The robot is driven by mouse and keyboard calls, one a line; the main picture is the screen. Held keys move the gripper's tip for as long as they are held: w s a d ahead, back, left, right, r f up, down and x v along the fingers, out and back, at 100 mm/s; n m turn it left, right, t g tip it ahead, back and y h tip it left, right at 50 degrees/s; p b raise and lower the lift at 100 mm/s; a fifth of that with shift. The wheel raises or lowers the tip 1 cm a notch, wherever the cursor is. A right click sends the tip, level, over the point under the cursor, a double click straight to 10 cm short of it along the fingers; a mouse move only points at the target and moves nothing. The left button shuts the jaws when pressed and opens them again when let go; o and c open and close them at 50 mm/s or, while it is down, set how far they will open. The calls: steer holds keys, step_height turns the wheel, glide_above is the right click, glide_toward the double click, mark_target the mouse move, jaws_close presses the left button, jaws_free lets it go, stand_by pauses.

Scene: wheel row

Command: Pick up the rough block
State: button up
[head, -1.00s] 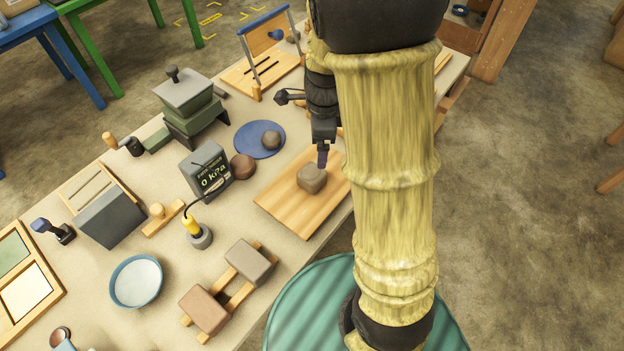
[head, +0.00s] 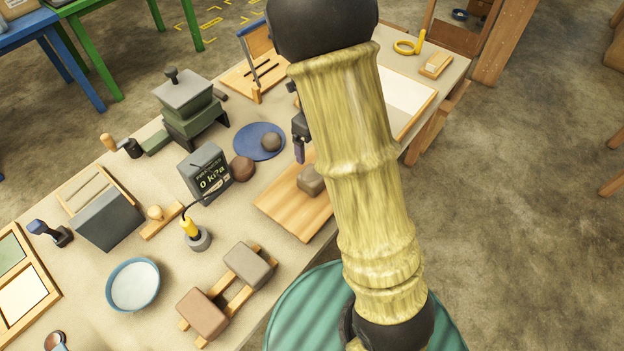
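A rough grey-brown lump-like block (head: 311,179) lies on a wooden board (head: 280,209) near the table's right edge; my arm hides the board's right part. A smooth grey block (head: 250,264) and a reddish-brown block (head: 202,313) rest on a wooden rack at the front. Which block the task calls rough is not marked; the lump on the board looks roughest. My gripper (head: 299,152) points down above the board's far left edge, left of and beyond the lump and apart from it. Its fingers are seen edge-on, so their opening does not show.
A blue plate (head: 259,141) with a round grey lump (head: 271,142) is close to my gripper, with a brown ball (head: 242,168) beside it. A gauge box (head: 205,172) stands left of that. A grey press (head: 185,105) is farther back. Bare table lies in front of the board.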

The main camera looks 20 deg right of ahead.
mark_target(312, 174)
step_height(312, 174, down, 10)
steer(key=shift+r, duration=0.15)
stand_by(0.3)
steer(key=shift+a+f, duration=0.2)
steer(key=shift+f, duration=1.15)
steer(key=shift+a+f, duration=0.2)
steer(key=shift+f, duration=1.15)
steer(key=shift+s+r, duration=0.1)
steer(key=shift+s, duration=0.05)
